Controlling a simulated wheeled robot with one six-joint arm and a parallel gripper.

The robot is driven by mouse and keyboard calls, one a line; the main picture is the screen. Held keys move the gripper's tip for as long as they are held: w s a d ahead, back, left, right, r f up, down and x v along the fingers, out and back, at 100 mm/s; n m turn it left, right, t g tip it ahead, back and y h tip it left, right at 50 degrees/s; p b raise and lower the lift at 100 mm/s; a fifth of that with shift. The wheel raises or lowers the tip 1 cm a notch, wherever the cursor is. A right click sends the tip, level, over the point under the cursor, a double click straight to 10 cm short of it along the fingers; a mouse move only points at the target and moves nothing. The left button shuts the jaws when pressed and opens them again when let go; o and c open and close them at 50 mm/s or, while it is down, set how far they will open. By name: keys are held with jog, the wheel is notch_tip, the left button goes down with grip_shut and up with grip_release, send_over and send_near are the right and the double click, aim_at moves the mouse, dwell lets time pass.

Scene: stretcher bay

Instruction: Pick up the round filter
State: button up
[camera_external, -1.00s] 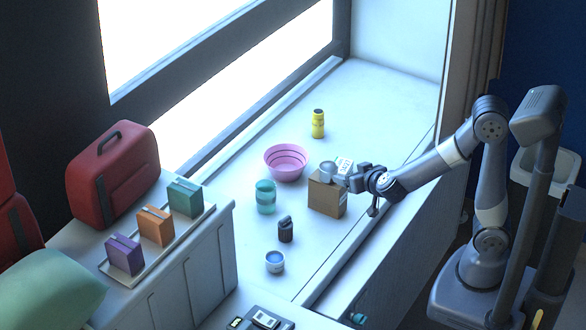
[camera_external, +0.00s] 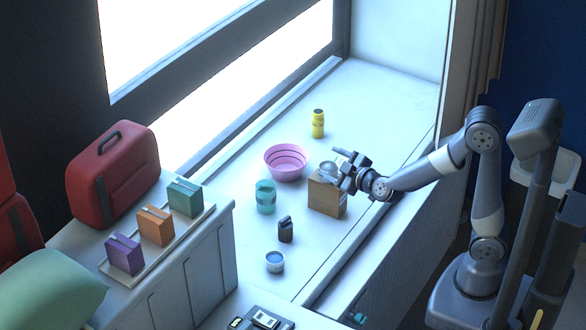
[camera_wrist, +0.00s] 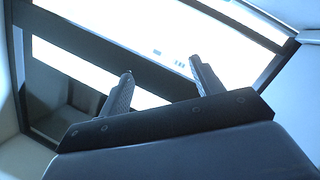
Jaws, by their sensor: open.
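The round filter appears to be the grey, round piece (camera_external: 328,169) on top of a brown cardboard box (camera_external: 326,197) on the white counter. My gripper (camera_external: 341,168) is just to the right of it in the external view, jaws spread and empty. I cannot tell whether a finger touches the piece. The white labelled item seen earlier beside it is now hidden behind my gripper. In the wrist view my two fingers (camera_wrist: 161,68) stand apart against the bright window, and the filter is not visible there.
Near the box are a pink bowl (camera_external: 286,163), a teal jar (camera_external: 265,197), a dark small container (camera_external: 286,229), a white-blue cup (camera_external: 275,262) and a yellow bottle (camera_external: 318,124). A tray (camera_external: 190,228) with colored boxes stands left. The counter's far right is clear.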

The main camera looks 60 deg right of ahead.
jog(key=w+a+f+n+t+y+b, duration=0.1)
jog(key=w+a+n+t+y+b, duration=0.2)
jog(key=n, duration=0.6)
jog(key=n+g+y+b, duration=0.7)
jog(key=n+y, duration=0.2)
jog(key=n, duration=1.9)
send_near(292, 225)
jog(key=shift+w+f, duration=0.75)
jog(key=shift+w, duration=0.05)
jog(key=shift+n+h, duration=0.3)
jog(key=x, duration=0.5)
jog(key=shift+a, duration=0.1)
jog(key=p+x, duration=0.1)
jog(key=x, duration=0.3)
jog(key=shift+a+r, duration=0.15)
jog(key=shift+a, duration=0.1)
jog(key=shift+x, duration=0.75)
